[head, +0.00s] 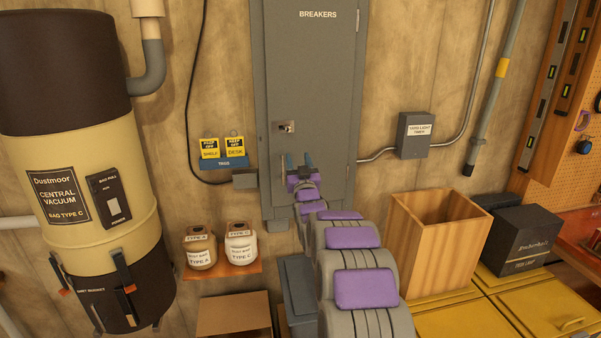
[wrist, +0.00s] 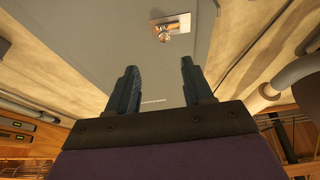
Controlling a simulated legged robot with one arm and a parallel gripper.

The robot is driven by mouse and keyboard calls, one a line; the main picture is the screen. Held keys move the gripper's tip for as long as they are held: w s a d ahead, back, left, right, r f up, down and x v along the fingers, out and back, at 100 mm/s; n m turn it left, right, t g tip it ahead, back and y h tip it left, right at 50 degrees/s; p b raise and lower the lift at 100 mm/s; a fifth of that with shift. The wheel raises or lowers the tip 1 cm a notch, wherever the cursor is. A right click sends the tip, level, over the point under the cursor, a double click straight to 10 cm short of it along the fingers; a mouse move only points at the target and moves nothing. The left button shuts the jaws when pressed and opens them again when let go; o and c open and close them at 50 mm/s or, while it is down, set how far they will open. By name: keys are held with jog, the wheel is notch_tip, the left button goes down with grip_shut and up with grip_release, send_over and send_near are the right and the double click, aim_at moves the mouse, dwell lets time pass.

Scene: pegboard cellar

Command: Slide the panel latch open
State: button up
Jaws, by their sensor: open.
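The grey breaker panel (head: 312,80), labelled BREAKERS, is on the plank wall with its door shut. Its small metal latch (head: 285,127) sits at the left side of the door; the latch also shows at the top of the wrist view (wrist: 172,27). My gripper (head: 299,162) is in front of the panel, below and slightly right of the latch. In the wrist view my gripper (wrist: 158,80) has its two blue-grey fingers apart with nothing between them. The fingers are clear of the latch.
A central vacuum (head: 80,150) stands at the left. A shelf (head: 222,270) with two dust-bag jars and a blue tag holder (head: 224,163) are left of the panel.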

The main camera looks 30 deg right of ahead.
jog(key=shift+v, duration=1.95)
jog(key=s+a+f+n+g+y+b, duration=0.2)
jog(key=s+a+f+g+y+b, duration=0.3)
jog(key=s+a+f+g, duration=0.95)
jog(key=s+a+f+g+b, duration=0.1)
jog(key=s+a+f+g, duration=0.2)
jog(key=s, duration=1.1)
jog(key=s+a+f+g+b, duration=0.1)
jog(key=s+a+f+g, duration=0.2)
jog(key=s, duration=1.2)
jog(key=s+a+f+n+g+y+b, duration=0.1)
jog(key=s+a, duration=0.4)
jog(key=s, duration=1)
jog(key=shift+a+f+g+b, duration=0.2)
jog(key=shift+f+g+b, duration=0.35)
jog(key=shift+f+g, duration=0.4)
jog(key=shift+c, duration=0.3)
